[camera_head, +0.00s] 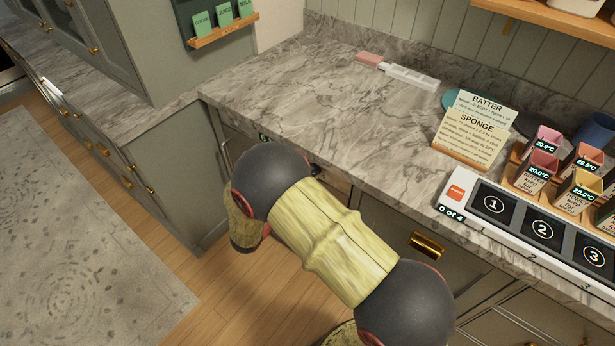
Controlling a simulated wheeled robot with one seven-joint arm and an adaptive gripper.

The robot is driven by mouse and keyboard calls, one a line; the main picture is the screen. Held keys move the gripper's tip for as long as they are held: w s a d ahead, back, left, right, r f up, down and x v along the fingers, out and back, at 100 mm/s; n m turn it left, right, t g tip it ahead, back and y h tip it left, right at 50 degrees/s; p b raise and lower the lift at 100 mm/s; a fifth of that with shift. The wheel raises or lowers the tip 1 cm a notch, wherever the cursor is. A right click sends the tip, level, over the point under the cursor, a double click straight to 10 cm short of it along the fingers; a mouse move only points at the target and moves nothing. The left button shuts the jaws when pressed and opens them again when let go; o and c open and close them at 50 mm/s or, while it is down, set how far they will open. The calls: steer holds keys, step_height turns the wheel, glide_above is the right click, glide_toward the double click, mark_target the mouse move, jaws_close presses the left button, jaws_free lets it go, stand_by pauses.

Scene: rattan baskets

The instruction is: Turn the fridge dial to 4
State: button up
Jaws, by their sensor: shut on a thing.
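The front of the under-counter unit shows only in part below the marble counter's edge, behind my arm. A small dark display with green characters (265,137) peeks out above my arm's round black joint; most of it is covered and I cannot read it. A small dark piece (316,170) shows just right of that joint under the counter edge; I cannot tell whether it is part of the dial. The dial's setting cannot be read. My gripper is hidden behind my own arm.
The marble counter (300,95) is mostly clear. Recipe cards (475,128) stand near a white numbered panel (520,222) and several small labelled containers at the right. A pink-and-white tool (398,72) lies at the back. A brass-handled drawer (426,245) is right of my arm.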

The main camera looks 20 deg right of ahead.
steer(key=shift+f, duration=0.1)
steer(key=o, duration=1.2)
steer(key=shift+c, duration=0.2)
steer(key=shift+a, duration=0.1)
steer(key=v, duration=1.2)
